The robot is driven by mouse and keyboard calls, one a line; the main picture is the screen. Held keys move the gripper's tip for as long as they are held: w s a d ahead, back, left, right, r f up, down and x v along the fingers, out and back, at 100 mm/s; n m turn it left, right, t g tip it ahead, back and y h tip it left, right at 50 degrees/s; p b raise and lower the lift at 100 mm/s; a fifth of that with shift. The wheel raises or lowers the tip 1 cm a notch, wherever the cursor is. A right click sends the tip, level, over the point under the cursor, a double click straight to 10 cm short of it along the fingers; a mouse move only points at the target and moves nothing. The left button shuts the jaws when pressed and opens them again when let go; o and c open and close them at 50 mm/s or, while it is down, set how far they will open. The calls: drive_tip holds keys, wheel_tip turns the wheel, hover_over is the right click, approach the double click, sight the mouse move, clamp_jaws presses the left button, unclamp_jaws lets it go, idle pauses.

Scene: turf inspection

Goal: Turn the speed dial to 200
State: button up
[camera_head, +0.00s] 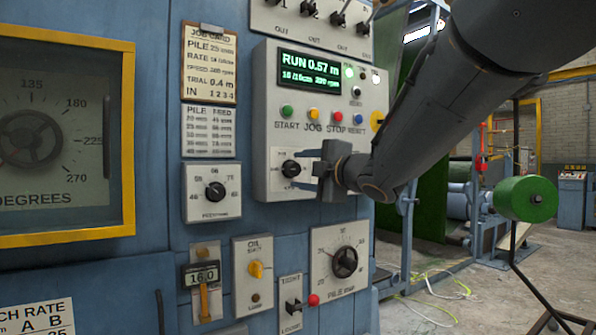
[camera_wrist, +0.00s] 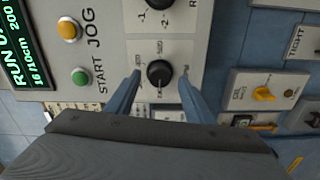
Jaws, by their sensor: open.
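A small black dial knob (camera_head: 291,168) on a white scale plate sits on the grey control panel (camera_head: 262,95), below the START and JOG buttons. In the wrist view the knob (camera_wrist: 159,73) is in the middle, with small numbers around it that are too blurred to read surely. My gripper (camera_head: 301,170) is at this dial, its blue fingers spread. In the wrist view my gripper's fingers (camera_wrist: 160,82) stand on either side of the knob, with a gap showing on both sides. The knob's pointer direction is unclear.
A green display (camera_head: 309,70) above reads RUN 0.57 m; its rpm figure is blurred. START, JOG and STOP buttons sit above the dial. Another dial (camera_head: 215,192) is to the left, and a PILE STEP dial (camera_head: 345,262) is below right. A yellow switch (camera_head: 255,270) is below.

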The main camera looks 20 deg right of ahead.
drive_tip(key=v, duration=0.6)
drive_tip(key=shift+w+f, duration=0.1)
drive_tip(key=s+d+f+m+g+h+p, duration=0.2)
drive_tip(key=s+f+m+g+h+p, duration=0.15)
drive_tip(key=f+m, duration=0.55)
drive_tip(key=s+d+f+m+g+h+p, duration=0.25)
drive_tip(key=f+m+g, duration=0.25)
drive_tip(key=f, duration=0.9)
drive_tip(key=s+a+f+m+g+p, duration=0.1)
drive_tip(key=s+a+f+m+g, duration=0.1)
drive_tip(key=s, duration=0.5)
drive_tip(key=s+a+f+m+g+p, duration=0.1)
drive_tip(key=s+a+f+m+g, duration=0.1)
drive_tip(key=s+f, duration=0.3)
drive_tip(key=s+a+f+m+g+p, duration=0.1)
drive_tip(key=s+a+f+m+g, duration=0.1)
drive_tip(key=s, duration=0.8)
wheel_tip(320, 180, down, 2)
drive_tip(key=a+g, duration=0.1)
drive_tip(key=g, duration=0.1)
drive_tip(key=shift+a+g, duration=0.2)
drive_tip(key=shift+g, duration=0.15)
drive_tip(key=shift+f, duration=0.1)
drive_tip(key=shift+c, duration=0.3)
